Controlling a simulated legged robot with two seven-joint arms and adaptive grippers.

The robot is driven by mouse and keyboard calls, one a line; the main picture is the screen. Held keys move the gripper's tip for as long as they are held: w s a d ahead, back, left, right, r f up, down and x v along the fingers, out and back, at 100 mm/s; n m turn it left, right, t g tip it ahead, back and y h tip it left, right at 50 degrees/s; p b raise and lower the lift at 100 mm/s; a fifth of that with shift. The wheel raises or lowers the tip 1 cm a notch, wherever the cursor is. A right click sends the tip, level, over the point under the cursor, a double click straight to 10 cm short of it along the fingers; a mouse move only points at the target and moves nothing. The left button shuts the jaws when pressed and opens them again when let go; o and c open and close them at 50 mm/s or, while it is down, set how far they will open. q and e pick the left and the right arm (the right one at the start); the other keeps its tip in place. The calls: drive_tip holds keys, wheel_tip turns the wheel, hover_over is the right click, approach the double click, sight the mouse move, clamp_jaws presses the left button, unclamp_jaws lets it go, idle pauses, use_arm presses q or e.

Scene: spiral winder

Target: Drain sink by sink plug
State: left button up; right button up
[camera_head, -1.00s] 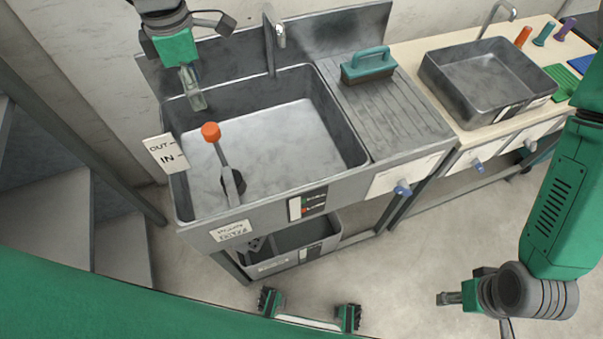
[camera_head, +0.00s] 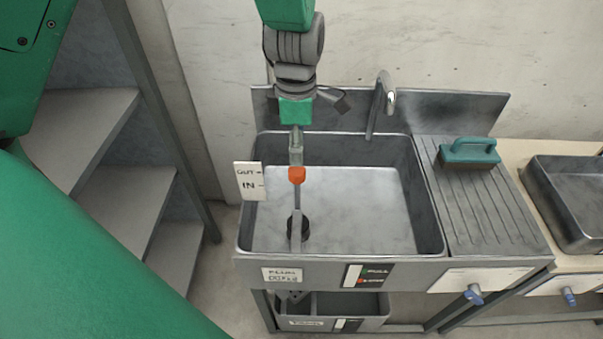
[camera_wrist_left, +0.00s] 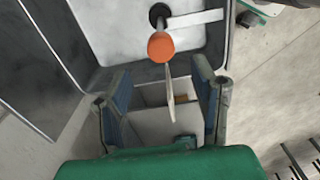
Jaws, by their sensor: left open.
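The metal sink (camera_head: 375,220) stands in the middle of the head view. A grey sink plug rod with an orange knob (camera_head: 297,175) rises on its left side, over the dark round drain (camera_head: 306,232). My left gripper (camera_head: 296,155) points down just above and behind the knob, its fingers seen edge-on. In the left wrist view, the fingers are spread apart and empty, and the orange knob (camera_wrist_left: 160,47) shows beyond their tips, roughly between them. Contact with the knob cannot be told. My right gripper is out of view.
An OUT/IN sign (camera_head: 249,182) stands at the sink's left rim. A faucet (camera_head: 382,100) rises behind the basin. A teal-handled brush (camera_head: 469,153) sits on the drainboard. A second basin (camera_head: 570,205) is at the right; grey stairs (camera_head: 130,200) are at the left.

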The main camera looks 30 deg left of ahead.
sight(297, 186)
use_arm(q)
wheel_tip(297, 186, down, 8)
drive_tip(key=shift+f, duration=0.1)
drive_tip(key=shift+c, duration=0.4)
clamp_jaws()
drive_tip(key=shift+f+b, duration=0.95)
drive_tip(key=shift+f, duration=1.35)
drive_tip(key=shift+s+r, duration=0.1)
drive_tip(key=shift+s, duration=0.05)
drive_tip(key=shift+c, duration=1.2)
unclamp_jaws()
drive_tip(key=o, duration=0.3)
